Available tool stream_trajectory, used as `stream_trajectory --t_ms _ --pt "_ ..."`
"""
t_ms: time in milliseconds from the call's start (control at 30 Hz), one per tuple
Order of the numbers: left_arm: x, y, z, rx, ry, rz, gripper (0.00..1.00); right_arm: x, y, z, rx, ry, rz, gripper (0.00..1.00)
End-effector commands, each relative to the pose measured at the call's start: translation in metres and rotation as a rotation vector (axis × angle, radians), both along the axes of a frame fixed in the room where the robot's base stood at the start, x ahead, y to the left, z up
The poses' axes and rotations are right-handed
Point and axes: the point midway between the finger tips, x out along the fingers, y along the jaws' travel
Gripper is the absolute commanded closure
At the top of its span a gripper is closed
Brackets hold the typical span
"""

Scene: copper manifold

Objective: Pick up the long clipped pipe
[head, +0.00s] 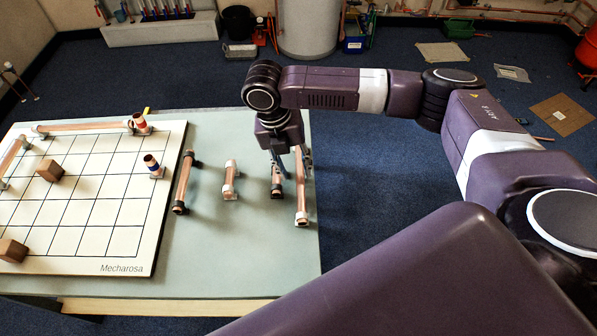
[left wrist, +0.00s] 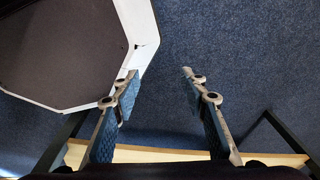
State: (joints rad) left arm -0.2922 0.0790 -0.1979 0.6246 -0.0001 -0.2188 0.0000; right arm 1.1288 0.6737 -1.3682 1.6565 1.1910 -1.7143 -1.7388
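A long copper pipe with pale clips (head: 301,190) lies near the right edge of the grey-green table, running away from me in the head view. My right gripper (head: 294,165) points down over its far part, with its fingers apart, one to each side of the pipe. I cannot tell whether either finger touches the pipe; its far end is partly hidden by the gripper. My left gripper is out of the head view; in the left wrist view it (left wrist: 160,74) is open and empty, above the blue floor.
A short dark-ended pipe (head: 277,182) lies just left of the long clipped pipe. A short clipped pipe (head: 231,180) and a long dark-ended pipe (head: 184,182) lie further left. The white gridded board (head: 110,210) carries wooden blocks and pipes. The table's front edge (left wrist: 180,155) is near my left gripper.

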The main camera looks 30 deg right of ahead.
Motion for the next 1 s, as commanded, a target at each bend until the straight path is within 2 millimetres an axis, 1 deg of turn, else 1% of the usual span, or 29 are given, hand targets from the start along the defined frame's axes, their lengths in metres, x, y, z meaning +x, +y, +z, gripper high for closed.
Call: stream_trajectory --t_ms 33,100,233,367,600,667,933,1000 --pt "-0.009 0.001 0.003 0.001 0.012 0.0 0.6 -0.002 -0.003 -0.004 -0.002 0.004 -0.002 0.65" --pt "-0.019 0.001 0.007 0.003 0.026 0.0 0.6 -0.002 -0.008 -0.013 -0.003 0.004 -0.005 0.65" --pt "-0.03 0.003 0.011 0.005 0.041 -0.001 0.6 -0.004 -0.013 -0.033 -0.002 0.004 -0.003 0.65" --pt "-0.025 0.003 0.012 0.005 0.036 -0.002 0.6 -0.004 -0.015 -0.045 -0.001 0.0 -0.001 0.65" --pt "0.001 0.0 0.014 0.0 -0.002 -0.003 0.6 -0.004 -0.015 -0.048 -0.001 -0.001 -0.001 0.65" --pt "0.002 0.0 0.014 -0.001 -0.004 -0.003 0.6 -0.004 -0.015 -0.047 -0.001 -0.001 -0.001 0.7" --pt "-0.005 0.001 0.013 0.001 0.007 -0.003 0.6 -0.004 -0.015 -0.047 -0.001 -0.001 -0.001 1.0" --pt "-0.008 0.001 0.013 0.002 0.011 -0.004 0.6 -0.004 -0.015 -0.047 0.0 0.0 -0.001 1.0"
